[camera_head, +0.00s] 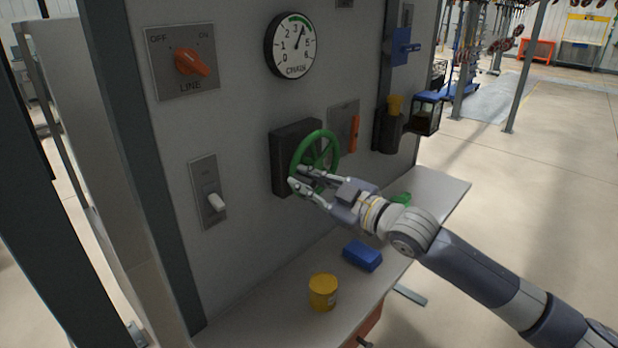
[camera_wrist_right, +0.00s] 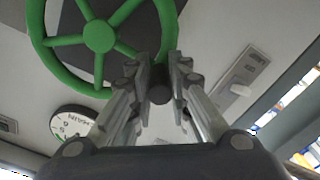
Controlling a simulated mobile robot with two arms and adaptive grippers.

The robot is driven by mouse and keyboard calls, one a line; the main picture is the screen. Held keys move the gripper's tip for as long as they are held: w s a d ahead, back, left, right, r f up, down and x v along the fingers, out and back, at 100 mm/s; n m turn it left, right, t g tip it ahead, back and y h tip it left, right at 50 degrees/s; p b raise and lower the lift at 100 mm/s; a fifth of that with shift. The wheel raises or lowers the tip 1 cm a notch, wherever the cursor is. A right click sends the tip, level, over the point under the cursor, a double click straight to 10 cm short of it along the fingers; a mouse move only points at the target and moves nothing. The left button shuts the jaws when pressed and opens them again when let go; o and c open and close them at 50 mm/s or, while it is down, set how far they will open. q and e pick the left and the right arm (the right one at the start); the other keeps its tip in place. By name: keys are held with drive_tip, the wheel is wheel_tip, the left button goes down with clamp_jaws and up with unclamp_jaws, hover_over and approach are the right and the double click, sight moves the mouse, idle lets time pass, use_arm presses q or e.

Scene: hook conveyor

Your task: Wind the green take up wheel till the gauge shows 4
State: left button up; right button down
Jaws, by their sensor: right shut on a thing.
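The green take-up wheel (camera_head: 316,153) stands on a dark box (camera_head: 283,170) on the grey panel. My right gripper (camera_head: 296,183) is at the wheel's lower left rim. In the right wrist view, its fingers (camera_wrist_right: 160,92) are closed on a dark round knob (camera_wrist_right: 160,95) beside the green rim (camera_wrist_right: 99,36). The round white CHAIN gauge (camera_head: 290,48) is above the wheel. Its needle points up and slightly right, just past the 3; the exact value is hard to read. My left gripper is not in view.
The LINE switch (camera_head: 188,62) and a white-lever switch (camera_head: 208,193) are left of the wheel. An orange handle (camera_head: 354,133) is at its right. A yellow can (camera_head: 323,292) and a blue block (camera_head: 362,255) lie on the shelf (camera_head: 270,312) below.

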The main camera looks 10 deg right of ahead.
drive_tip(key=shift+w+d+f+n, duration=0.15)
drive_tip(key=shift+f+n, duration=0.55)
drive_tip(key=shift+n, duration=0.35)
drive_tip(key=shift+w+d+f+n, duration=0.1)
drive_tip(key=shift+f+n, duration=0.6)
drive_tip(key=shift+n, duration=0.4)
drive_tip(key=shift+w+d+f+n, duration=0.15)
drive_tip(key=shift+f+n, duration=0.55)
drive_tip(key=shift+n, duration=0.35)
drive_tip(key=shift+s, duration=0.1)
drive_tip(key=c, duration=1.5)
unclamp_jaws()
drive_tip(key=v, duration=1.2)
drive_tip(key=shift+d, duration=0.1)
